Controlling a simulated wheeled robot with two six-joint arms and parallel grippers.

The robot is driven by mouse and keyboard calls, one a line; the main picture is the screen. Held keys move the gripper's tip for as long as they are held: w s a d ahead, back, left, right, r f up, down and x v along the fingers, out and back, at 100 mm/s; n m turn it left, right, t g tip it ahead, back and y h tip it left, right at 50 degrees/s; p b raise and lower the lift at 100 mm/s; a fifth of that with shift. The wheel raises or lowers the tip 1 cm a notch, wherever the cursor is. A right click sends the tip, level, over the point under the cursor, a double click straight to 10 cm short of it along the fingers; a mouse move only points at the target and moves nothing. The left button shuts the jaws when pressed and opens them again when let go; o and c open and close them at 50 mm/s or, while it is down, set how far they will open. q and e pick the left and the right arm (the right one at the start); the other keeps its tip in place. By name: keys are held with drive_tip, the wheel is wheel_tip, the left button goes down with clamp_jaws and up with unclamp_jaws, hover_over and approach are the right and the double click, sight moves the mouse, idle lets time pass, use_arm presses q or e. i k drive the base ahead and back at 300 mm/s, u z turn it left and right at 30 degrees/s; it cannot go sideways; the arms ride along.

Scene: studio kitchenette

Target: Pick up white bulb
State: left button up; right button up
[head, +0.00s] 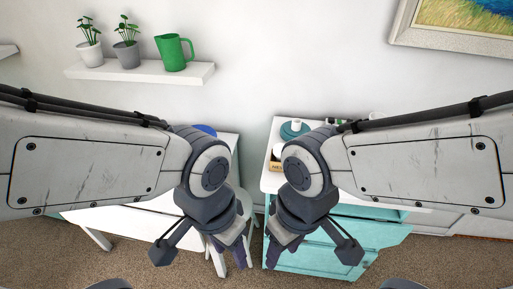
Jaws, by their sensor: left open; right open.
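I cannot clearly make out a white bulb. A small, partly hidden white rounded thing (278,150) shows at a small tan box (275,166) on the turquoise cabinet's white top, beside my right wrist. I cannot tell whether it is the bulb. My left gripper (231,251) is open and points down, left of the cabinet and in front of a white stool. My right gripper (279,251) is open and points down in front of the cabinet. Both look empty and are apart from the white thing.
The turquoise cabinet (325,262) stands right of centre. A teal round thing (291,133) with a white top stands on it. A white table (120,222) and a white stool (246,205) are to the left. A wall shelf (140,73) holds two plants and a green jug (174,52).

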sight(277, 147)
drive_tip(key=u, duration=0.05)
drive_tip(key=i, duration=1)
drive_tip(key=z, duration=0.4)
